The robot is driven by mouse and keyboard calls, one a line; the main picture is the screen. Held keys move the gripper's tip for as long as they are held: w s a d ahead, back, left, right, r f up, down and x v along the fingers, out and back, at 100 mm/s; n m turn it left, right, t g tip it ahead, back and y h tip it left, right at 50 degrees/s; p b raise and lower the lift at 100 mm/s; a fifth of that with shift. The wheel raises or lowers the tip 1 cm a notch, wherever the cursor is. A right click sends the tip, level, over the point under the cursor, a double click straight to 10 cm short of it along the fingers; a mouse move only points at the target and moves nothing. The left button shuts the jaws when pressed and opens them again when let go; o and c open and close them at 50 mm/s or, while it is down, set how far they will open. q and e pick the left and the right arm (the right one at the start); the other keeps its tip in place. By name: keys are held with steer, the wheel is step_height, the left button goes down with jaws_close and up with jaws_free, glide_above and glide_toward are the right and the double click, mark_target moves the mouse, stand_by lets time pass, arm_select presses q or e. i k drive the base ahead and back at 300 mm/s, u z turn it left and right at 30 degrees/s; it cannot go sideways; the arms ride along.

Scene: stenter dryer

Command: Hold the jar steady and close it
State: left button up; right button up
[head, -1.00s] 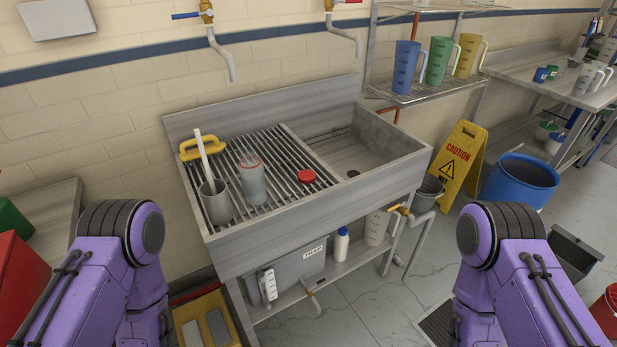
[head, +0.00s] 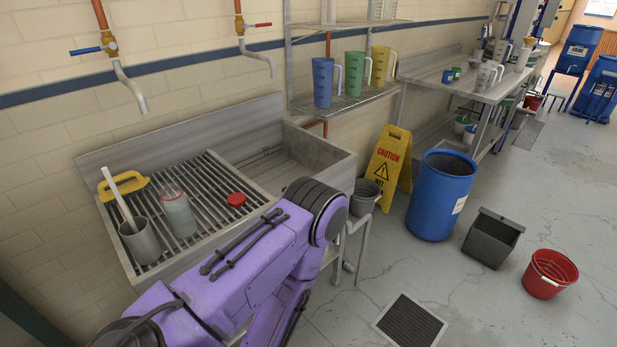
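The jar (head: 178,214) is a clear, greyish container with a red ring at its top. It stands upright on the slatted rack of the sink unit, at left in the head view. A round red lid (head: 236,199) lies on the slats to its right, apart from it. The jar's mouth has no lid on it. One purple arm of mine crosses the front of the sink, hiding part of its front edge. Neither of my grippers shows.
A grey beaker (head: 141,241) with a white stick stands left of the jar, with a yellow-handled tool (head: 122,187) behind. The empty sink basin (head: 283,168) is at right. A caution sign (head: 388,165), blue barrel (head: 440,195), grey bin (head: 491,240) and red bucket (head: 549,274) stand on the floor.

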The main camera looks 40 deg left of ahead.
mark_target(175, 202)
steer(key=z, duration=0.2)
steer(key=i, duration=1.6)
steer(key=u, duration=3.2)
